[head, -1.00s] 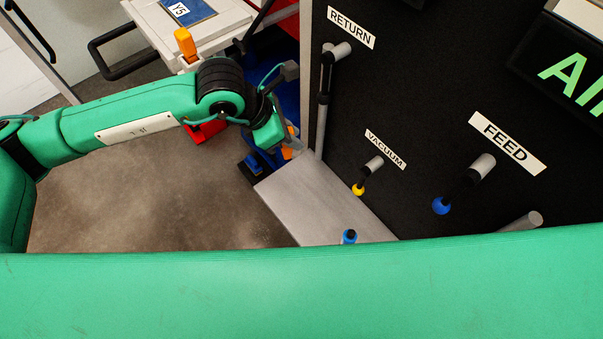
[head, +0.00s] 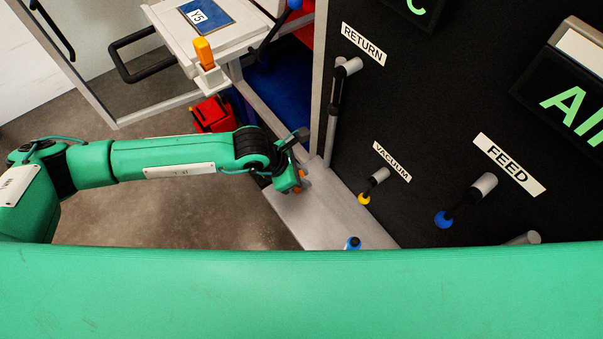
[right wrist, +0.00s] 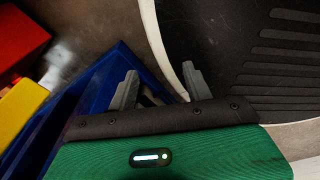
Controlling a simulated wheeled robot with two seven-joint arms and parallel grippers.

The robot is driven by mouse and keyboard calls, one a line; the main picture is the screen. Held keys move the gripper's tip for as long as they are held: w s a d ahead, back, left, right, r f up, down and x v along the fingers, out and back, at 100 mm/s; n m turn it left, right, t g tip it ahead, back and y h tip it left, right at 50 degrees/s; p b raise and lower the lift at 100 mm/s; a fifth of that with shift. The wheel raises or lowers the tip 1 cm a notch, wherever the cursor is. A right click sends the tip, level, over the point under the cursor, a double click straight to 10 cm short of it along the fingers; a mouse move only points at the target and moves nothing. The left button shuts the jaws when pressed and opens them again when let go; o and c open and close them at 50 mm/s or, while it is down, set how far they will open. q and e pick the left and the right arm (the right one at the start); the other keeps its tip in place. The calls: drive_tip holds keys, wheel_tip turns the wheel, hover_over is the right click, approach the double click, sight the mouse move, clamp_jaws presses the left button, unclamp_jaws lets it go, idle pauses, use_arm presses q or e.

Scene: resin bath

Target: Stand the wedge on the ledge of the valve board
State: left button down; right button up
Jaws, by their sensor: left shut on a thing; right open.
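The valve board (head: 400,110) is a black panel on the right of the head view. Its grey ledge (head: 325,218) juts out at the panel's lower left. My left gripper (head: 302,180) is shut on a small orange thing (head: 299,175), likely the wedge, and is over the ledge's far left end. The gripper mostly hides it, and I cannot tell whether it touches the ledge. My right gripper (right wrist: 160,88) is open in the right wrist view with nothing between its fingers, above a blue container (right wrist: 95,95).
A blue-topped bottle (head: 352,243) stands on the ledge's near part. RETURN (head: 333,105), VACUUM (head: 372,185) and FEED (head: 463,200) levers stick out from the board. A white cart (head: 222,42) with an orange-topped holder stands at the back left. Open floor lies left.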

use_arm(q)
drive_tip(key=c, duration=1.6)
unclamp_jaws()
drive_tip(key=shift+c, duration=0.2)
drive_tip(key=o, duration=0.4)
use_arm(e)
drive_tip(key=shift+w+d, duration=0.1)
drive_tip(key=shift+d, duration=0.05)
